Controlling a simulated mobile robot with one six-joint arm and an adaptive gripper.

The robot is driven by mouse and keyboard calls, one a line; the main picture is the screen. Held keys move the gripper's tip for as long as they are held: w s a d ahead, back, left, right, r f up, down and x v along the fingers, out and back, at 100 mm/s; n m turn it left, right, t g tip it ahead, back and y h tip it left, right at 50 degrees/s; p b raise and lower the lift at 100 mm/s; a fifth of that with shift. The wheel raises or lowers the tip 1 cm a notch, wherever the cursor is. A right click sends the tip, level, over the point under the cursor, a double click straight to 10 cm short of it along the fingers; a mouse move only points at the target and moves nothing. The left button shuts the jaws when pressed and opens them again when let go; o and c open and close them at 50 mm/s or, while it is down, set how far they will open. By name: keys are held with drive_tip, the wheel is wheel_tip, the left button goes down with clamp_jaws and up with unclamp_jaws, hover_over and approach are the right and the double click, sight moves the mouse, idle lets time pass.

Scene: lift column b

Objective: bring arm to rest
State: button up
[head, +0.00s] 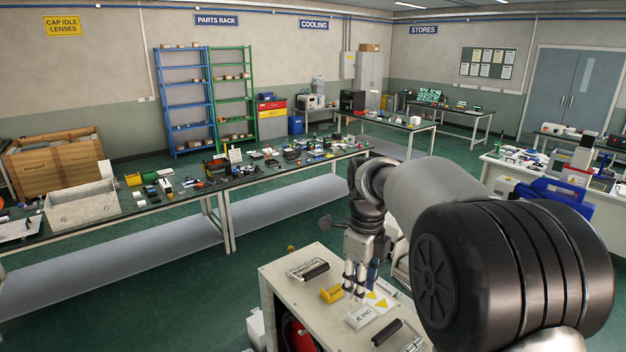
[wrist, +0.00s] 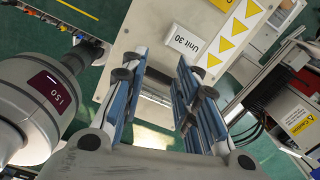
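My arm reaches in from the right of the head view, and my gripper (head: 357,292) hangs from it, pointing down at a cream cabinet (head: 284,283). In the wrist view my gripper (wrist: 161,72) has its two blue-padded fingers apart, with nothing held between them. A white "Unit 30" label (wrist: 186,42) and yellow triangles (wrist: 238,27) lie on the cabinet top just beyond the fingers. Whether the fingertips touch the top cannot be told.
The cabinet top bears a yellow block (head: 331,294) and black handles (head: 315,271). A long bench (head: 130,216) full of parts runs behind it. A cluttered white table (head: 505,172) stands at the right. Green floor (head: 200,300) is open at the front left.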

drive_tip(key=s+f+n+t+b, duration=0.1)
drive_tip(key=s+f+n+b, duration=0.5)
drive_tip(key=s, duration=0.4)
drive_tip(key=s+d+f+n+t+b, duration=0.1)
drive_tip(key=s+f+n+b, duration=0.6)
drive_tip(key=s+n, duration=0.4)
drive_tip(key=s+d+f+n+t+b, duration=0.1)
drive_tip(key=s+f+n+t+b, duration=0.1)
drive_tip(key=s+f+n+b, duration=0.5)
drive_tip(key=s+n+b, duration=0.1)
drive_tip(key=s, duration=0.2)
drive_tip(key=shift+s+d+b, duration=0.15)
drive_tip(key=shift+d+b, duration=0.1)
drive_tip(key=shift+b, duration=0.1)
